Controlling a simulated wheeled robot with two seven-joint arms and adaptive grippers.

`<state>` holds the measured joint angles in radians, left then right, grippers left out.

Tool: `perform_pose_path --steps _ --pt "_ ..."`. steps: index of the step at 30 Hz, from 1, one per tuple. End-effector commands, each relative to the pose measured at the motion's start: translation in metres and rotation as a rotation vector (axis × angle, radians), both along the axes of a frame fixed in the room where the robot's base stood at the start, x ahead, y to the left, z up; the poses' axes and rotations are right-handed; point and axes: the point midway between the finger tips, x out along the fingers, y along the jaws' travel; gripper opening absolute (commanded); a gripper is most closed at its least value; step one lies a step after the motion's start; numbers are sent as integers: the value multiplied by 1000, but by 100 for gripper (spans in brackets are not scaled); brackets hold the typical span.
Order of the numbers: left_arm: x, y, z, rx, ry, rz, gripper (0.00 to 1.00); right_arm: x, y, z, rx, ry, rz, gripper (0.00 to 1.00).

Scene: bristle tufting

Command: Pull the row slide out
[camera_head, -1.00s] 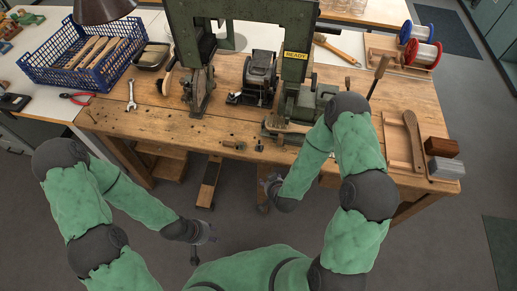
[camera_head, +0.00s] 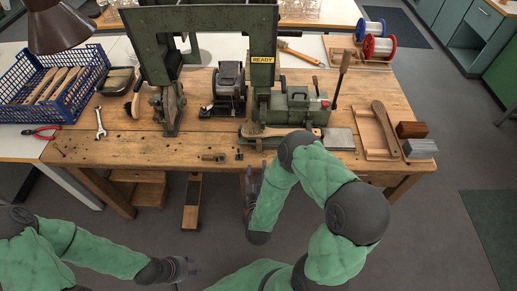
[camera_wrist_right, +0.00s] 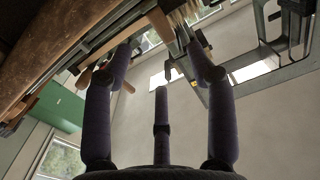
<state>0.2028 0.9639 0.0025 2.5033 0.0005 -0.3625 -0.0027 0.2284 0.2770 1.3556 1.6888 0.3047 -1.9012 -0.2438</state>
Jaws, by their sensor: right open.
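The green tufting machine (camera_head: 190,45) with a yellow READY sign (camera_head: 262,60) stands on the wooden bench. A wooden brush body (camera_head: 280,131) lies along the machine's front base; I cannot tell exactly which part there is the row slide. My right gripper (camera_head: 254,178) is open and empty, fingers up, in front of and below the bench's front edge. In the right wrist view its spread fingers (camera_wrist_right: 162,62) show with nothing between them, and bristles (camera_wrist_right: 180,14) appear beyond them. My left gripper (camera_head: 184,268) is low at the bottom, away from the bench; its jaws are too small to judge.
A blue crate (camera_head: 78,100) of wooden brush handles stands at the left, with pliers (camera_head: 42,132) and a wrench (camera_head: 100,122) nearby. A wooden tray (camera_head: 366,132) and two blocks (camera_head: 411,130) are at the right. A lever (camera_head: 342,75) rises behind. The bench's left front is mostly clear.

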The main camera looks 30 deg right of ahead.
Motion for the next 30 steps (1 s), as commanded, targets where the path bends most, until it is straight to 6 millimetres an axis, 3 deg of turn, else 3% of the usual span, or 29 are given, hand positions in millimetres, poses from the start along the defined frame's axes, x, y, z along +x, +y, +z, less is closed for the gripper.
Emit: perform_pose_path --steps 7,21,30 --pt "0 0 -4 0 0 0 40 12 -11 4 -16 -19 -13 57" --pt "0 0 -17 0 0 0 40 77 -50 3 -14 -17 -10 57" --pt "0 0 -18 0 0 0 40 90 -58 3 -14 -15 -9 57"
